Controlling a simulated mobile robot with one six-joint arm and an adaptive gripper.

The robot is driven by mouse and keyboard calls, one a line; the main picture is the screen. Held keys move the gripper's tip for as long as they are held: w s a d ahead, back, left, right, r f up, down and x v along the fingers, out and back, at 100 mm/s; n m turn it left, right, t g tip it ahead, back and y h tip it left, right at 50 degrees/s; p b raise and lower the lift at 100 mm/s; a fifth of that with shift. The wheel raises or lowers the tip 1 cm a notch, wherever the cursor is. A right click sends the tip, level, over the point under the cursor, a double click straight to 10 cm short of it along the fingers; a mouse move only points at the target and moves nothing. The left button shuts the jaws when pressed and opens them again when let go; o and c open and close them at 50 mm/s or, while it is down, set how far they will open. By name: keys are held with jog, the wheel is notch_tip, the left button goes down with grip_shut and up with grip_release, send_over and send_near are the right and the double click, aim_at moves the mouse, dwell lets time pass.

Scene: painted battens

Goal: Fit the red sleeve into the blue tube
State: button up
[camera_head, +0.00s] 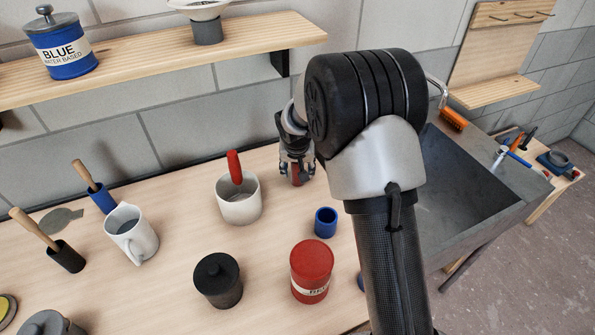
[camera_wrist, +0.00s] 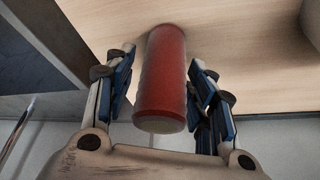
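The red sleeve (camera_head: 297,174) stands on the bench near the wall, partly hidden by my gripper in the head view. In the wrist view the red sleeve (camera_wrist: 162,80) is upright between the two fingers. My gripper (camera_wrist: 164,75) is open around it, with narrow gaps showing between the sleeve and the pads. My gripper also shows in the head view (camera_head: 296,165). The blue tube (camera_head: 326,223) is a short open-topped cylinder standing on the bench, nearer the camera and a little right of the sleeve. It looks empty.
A white pot (camera_head: 239,206) with a red-handled tool stands left of my gripper. A red can (camera_head: 311,272) and a dark lidded jar (camera_head: 217,283) stand in front. A grey sink (camera_head: 465,185) is to the right. A wooden shelf (camera_head: 150,62) hangs above.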

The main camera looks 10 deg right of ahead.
jog(key=c, duration=0.9)
